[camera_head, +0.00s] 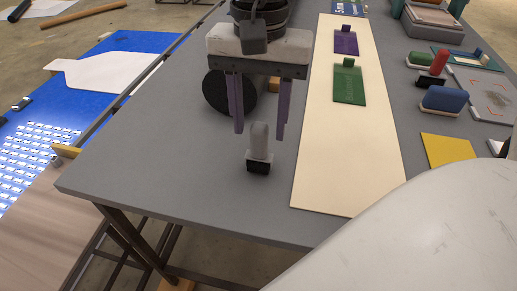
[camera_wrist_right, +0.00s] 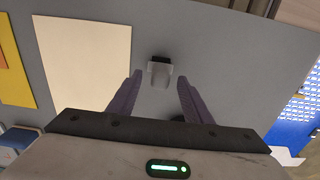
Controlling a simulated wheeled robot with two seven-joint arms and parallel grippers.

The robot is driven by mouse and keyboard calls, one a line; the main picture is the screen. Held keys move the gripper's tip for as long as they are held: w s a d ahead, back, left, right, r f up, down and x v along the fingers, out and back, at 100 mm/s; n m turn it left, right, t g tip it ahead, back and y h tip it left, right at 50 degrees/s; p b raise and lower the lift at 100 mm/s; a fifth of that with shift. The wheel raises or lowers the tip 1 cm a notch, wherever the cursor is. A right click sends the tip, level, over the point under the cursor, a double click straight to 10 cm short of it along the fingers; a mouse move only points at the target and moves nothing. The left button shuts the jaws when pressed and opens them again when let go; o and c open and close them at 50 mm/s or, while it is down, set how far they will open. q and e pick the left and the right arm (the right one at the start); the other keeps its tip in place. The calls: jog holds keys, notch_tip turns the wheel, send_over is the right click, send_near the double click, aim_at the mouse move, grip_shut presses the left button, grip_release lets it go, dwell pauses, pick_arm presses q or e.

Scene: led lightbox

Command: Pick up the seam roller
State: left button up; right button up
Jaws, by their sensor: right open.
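The seam roller (camera_head: 259,148), as I take it, is a small piece with a pale grey rounded handle and a black end. It is on the grey table near its front edge. It also shows in the right wrist view (camera_wrist_right: 160,72), between and slightly beyond the fingertips. My right gripper (camera_head: 259,136) is open and empty, its two purple fingers pointing down on either side of the handle in the head view. The fingertips (camera_wrist_right: 160,77) look apart from the roller; their exact height is unclear. My left gripper is not in view.
A black round object (camera_head: 225,98) stands behind the gripper. A cream board (camera_head: 345,165) with green (camera_head: 350,86) and purple (camera_head: 346,41) pieces lies to the right. Farther right are a yellow sheet (camera_head: 447,150) and a blue-topped block (camera_head: 444,99). The table left of the roller is clear.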

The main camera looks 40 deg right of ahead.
aim_at(259, 138)
notch_tip(259, 138, down, 4)
jog(key=shift+f, duration=0.15)
jog(key=c, duration=1.1)
jog(key=shift+c, duration=0.2)
